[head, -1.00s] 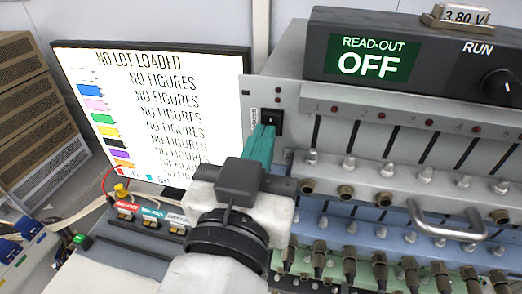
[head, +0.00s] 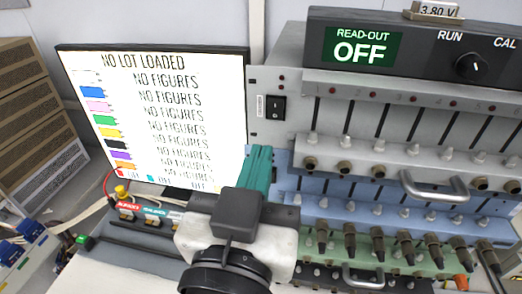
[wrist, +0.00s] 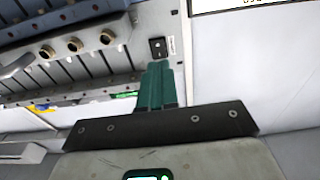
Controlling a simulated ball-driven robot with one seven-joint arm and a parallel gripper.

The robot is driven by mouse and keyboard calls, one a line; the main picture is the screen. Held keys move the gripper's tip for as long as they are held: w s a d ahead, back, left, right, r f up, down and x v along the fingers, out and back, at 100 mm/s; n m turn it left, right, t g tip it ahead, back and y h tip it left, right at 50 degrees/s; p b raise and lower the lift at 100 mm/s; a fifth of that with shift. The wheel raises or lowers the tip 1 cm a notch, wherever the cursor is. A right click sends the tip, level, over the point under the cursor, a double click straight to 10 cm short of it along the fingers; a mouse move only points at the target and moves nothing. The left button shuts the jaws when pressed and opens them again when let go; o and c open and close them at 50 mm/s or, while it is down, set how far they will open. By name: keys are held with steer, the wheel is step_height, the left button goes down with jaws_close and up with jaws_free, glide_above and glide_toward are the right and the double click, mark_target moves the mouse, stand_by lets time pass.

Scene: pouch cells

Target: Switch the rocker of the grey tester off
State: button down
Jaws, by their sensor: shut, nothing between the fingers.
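The grey tester (head: 285,125) is a light grey panel at the top of the rack. Its black rocker (head: 275,107) sits at the panel's left end, beside a small white label. The rocker also shows in the wrist view (wrist: 158,48), just beyond the fingertips. My gripper (head: 260,152) has teal fingers, shut and empty. In the head view its tips are below the rocker, apart from it. In the wrist view the fingers (wrist: 158,66) point at the panel. The rocker's tilt is too small to read surely.
A read-out box (head: 430,60) showing OFF stands on top of the rack. A screen (head: 150,115) reading "NO LOT LOADED" is to the left. Blue (head: 300,165) and green panels with connectors lie below the tester. A metal handle (head: 440,190) sticks out at the right.

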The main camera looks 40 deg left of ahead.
steer(key=b+v, duration=0.1)
steer(key=v, duration=0.6)
stand_by(0.6)
